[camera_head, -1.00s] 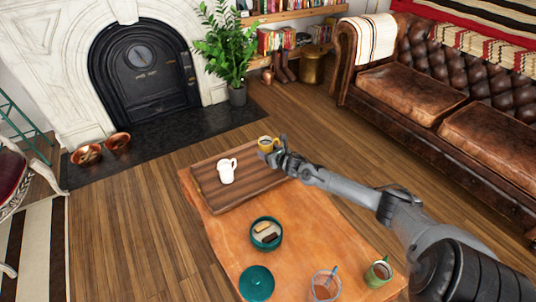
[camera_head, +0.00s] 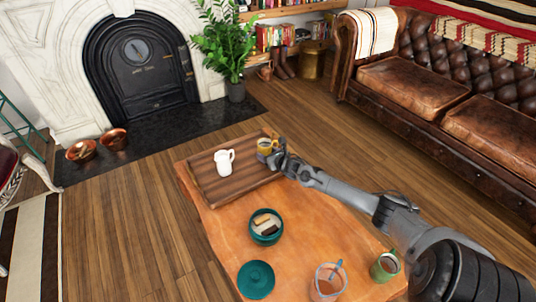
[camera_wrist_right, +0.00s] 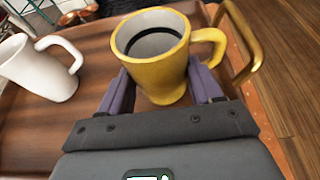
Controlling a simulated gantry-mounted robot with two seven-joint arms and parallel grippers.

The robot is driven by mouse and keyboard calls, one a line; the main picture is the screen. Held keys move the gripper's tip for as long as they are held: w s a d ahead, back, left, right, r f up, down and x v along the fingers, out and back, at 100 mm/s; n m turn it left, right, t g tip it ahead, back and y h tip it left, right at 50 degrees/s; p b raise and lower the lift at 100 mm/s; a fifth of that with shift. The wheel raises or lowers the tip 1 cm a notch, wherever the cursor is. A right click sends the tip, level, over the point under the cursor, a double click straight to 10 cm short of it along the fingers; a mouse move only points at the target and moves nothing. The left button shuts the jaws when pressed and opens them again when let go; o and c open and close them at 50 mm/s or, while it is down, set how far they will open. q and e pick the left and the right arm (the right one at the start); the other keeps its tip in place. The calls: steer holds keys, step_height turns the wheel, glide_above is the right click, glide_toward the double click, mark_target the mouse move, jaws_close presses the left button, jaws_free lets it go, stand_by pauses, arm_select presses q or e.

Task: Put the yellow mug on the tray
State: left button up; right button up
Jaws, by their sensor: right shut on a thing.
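The yellow mug (camera_head: 265,146) with dark liquid is upright at the far right end of the wooden tray (camera_head: 215,193). My right gripper (camera_head: 272,155) is shut on it. In the right wrist view the mug (camera_wrist_right: 155,72) sits between the two purple fingers (camera_wrist_right: 165,88), its handle pointing right, beside the tray's brass handle (camera_wrist_right: 243,50). The mug's base is at or just above the tray surface; I cannot tell whether it touches. My left gripper is not in view.
On the orange-brown table (camera_head: 212,228) are a teal bowl with food (camera_head: 266,238), a teal plate (camera_head: 256,280), a glass cup (camera_head: 327,290) and a green mug (camera_head: 385,267). The tray's front left is bare.

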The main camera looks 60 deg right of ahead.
steer(key=shift+f+b, duration=0.35)
steer(key=shift+f, duration=0.05)
stand_by(0.4)
steer(key=o, duration=1.4)
steer(key=shift+o, duration=0.2)
steer(key=shift+f, duration=0.1)
